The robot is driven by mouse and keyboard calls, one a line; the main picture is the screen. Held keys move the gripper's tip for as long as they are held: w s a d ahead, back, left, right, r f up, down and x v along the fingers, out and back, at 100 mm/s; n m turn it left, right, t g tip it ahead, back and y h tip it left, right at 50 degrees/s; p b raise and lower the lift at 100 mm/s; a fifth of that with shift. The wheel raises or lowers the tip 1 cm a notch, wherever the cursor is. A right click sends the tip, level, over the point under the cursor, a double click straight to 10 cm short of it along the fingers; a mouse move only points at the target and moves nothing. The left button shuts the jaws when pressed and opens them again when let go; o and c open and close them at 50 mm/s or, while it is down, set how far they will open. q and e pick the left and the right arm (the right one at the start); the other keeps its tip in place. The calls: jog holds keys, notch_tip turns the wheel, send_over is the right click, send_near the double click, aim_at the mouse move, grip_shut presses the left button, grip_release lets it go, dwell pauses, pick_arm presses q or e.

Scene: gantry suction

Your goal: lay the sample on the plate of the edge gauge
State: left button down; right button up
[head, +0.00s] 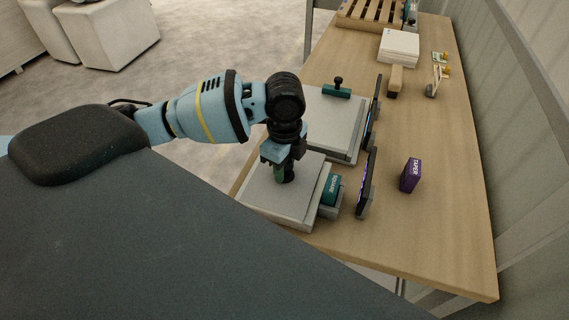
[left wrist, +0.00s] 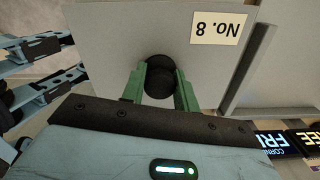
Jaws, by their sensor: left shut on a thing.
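My left gripper (head: 285,176) points down over the near gauge's pale grey plate (head: 262,203). In the left wrist view its green fingers (left wrist: 160,92) are closed around a black round knob (left wrist: 158,72). The knob stands at the middle of a grey panel (left wrist: 105,35), the likely sample, with a "No. 8" label (left wrist: 217,28). I cannot tell whether the panel touches the gauge beneath. A second gauge (head: 322,112) lies behind, carrying a teal block with a black knob (head: 337,88). Its place as the edge gauge is unclear. My right gripper is not seen.
Dark screens (head: 367,182) stand along the gauges' right sides; one reads "CORNER" in the left wrist view (left wrist: 277,143). A purple box (head: 411,175) stands to the right on the wooden table (head: 430,230). White stacked sheets (head: 398,48) and a wooden pallet (head: 371,14) lie farther back.

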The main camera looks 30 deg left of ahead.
pick_arm(q)
jog(key=shift+f, duration=0.2)
jog(key=c, duration=1)
grip_release()
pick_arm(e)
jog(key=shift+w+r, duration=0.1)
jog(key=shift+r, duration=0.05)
pick_arm(q)
notch_tip(320, 180, up, 8)
jog(key=shift+f, duration=0.1)
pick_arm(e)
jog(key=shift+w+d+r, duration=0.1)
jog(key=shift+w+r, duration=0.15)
pick_arm(q)
jog(key=shift+f, duration=0.1)
